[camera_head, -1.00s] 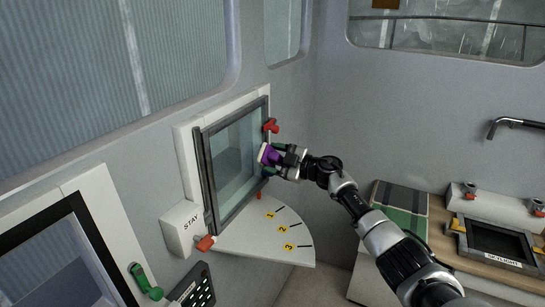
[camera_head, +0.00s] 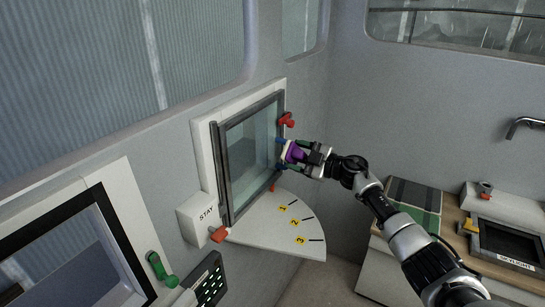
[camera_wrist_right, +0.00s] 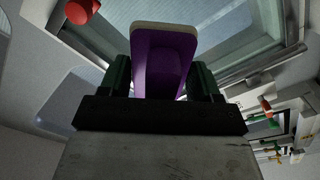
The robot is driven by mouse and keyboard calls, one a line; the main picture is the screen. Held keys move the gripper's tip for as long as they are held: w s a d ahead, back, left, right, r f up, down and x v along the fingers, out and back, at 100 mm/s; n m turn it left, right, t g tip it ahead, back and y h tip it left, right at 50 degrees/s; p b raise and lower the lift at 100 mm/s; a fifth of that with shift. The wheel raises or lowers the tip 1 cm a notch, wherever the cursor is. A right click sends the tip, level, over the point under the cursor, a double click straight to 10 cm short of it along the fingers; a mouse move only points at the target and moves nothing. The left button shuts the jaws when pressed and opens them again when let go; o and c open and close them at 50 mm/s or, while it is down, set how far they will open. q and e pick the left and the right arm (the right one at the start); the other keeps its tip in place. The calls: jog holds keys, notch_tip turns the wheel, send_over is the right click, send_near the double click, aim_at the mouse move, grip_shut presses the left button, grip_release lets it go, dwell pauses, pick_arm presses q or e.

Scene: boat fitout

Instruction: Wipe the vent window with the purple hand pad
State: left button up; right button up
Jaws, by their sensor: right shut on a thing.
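The vent window (camera_head: 252,148) is a framed glass pane on the wall in the head view, with a red handle (camera_head: 287,120) at its right edge. My right gripper (camera_head: 290,155) is shut on the purple hand pad (camera_head: 295,152) at the window's right edge. In the right wrist view the purple pad (camera_wrist_right: 160,62) stands between the two dark green fingers, its pale face edge pointing to the glass (camera_wrist_right: 228,28). I cannot tell whether the pad touches the pane. My left gripper is out of view.
A white quadrant shelf (camera_head: 262,222) marked 1, 2, 3 juts out below the window. A STAY box (camera_head: 198,218) with a red knob is at its left. A counter with a skylight panel (camera_head: 508,241) and a green cloth (camera_head: 413,205) stands at right.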

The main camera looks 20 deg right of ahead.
jog(key=s+a+f+n+b, duration=0.2)
jog(key=a+f+n, duration=0.1)
jog(key=a, duration=0.1)
jog(key=n+b, duration=0.3)
jog(key=n, duration=0.3)
send_near(240, 172)
jog(key=shift+b+x, duration=1)
jog(key=shift+x, duration=1.3)
jog(key=shift+w+a, duration=0.15)
jog(key=shift+a, duration=0.05)
jog(key=shift+x, duration=0.9)
jog(key=shift+d+f, duration=0.1)
